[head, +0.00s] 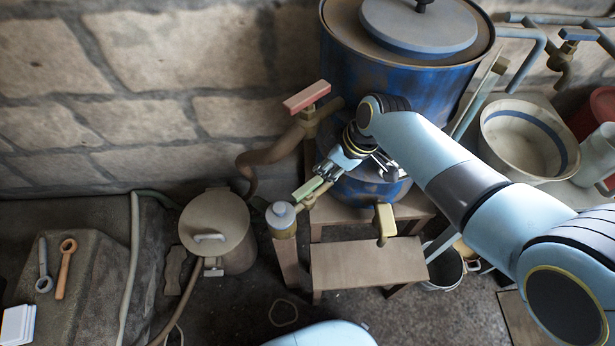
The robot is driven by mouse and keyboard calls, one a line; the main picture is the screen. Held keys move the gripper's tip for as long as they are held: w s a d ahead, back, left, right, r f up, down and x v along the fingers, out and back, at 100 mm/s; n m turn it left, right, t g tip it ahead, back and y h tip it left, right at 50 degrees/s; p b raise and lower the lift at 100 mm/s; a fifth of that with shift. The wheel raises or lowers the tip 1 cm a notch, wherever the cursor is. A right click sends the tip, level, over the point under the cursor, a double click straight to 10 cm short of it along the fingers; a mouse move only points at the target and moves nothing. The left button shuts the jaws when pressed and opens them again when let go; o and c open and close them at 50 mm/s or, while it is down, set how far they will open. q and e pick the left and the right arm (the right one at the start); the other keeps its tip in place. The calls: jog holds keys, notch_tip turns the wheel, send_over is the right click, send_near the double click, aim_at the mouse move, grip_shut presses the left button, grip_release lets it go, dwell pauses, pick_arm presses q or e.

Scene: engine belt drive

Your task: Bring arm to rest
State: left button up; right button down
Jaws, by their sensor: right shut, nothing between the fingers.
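My right arm reaches in from the right. My right gripper (322,172) is shut and empty, in front of the lower part of the blue barrel (400,95). Its fingers point down and left, close to the green handle (307,188) of a small tap; I cannot tell whether they touch. The arm hides part of the barrel and the stand beneath it. My left gripper is not in view.
A red-handled tap (306,97) is above left of the gripper. A wooden step (365,264) and a yellow-handled tap (385,222) are below. A lidded pot (215,225) stands left, a white basin (525,140) right. Wrenches (65,268) lie on a stone block.

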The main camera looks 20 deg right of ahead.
jog(key=shift+s+f, duration=0.15)
jog(key=s+d+f+m+g+h+b, duration=0.1)
jog(key=s+d+f+b, duration=0.3)
jog(key=s+f, duration=0.8)
jog(key=s+d+f+m+h+b, duration=0.1)
jog(key=s+d+f+m+b, duration=0.3)
jog(key=s+f+b, duration=0.3)
jog(key=s+d+f+m+g+h+b, duration=0.1)
jog(key=s+f+b, duration=0.5)
jog(key=s+f, duration=1.1)
jog(key=s+d+m+h, duration=0.1)
jog(key=s+d+m, duration=0.1)
jog(key=s, duration=0.4)
jog(key=shift+d+f+g, duration=0.3)
jog(key=shift+d+f, duration=0.05)
jog(key=shift+d, duration=0.4)
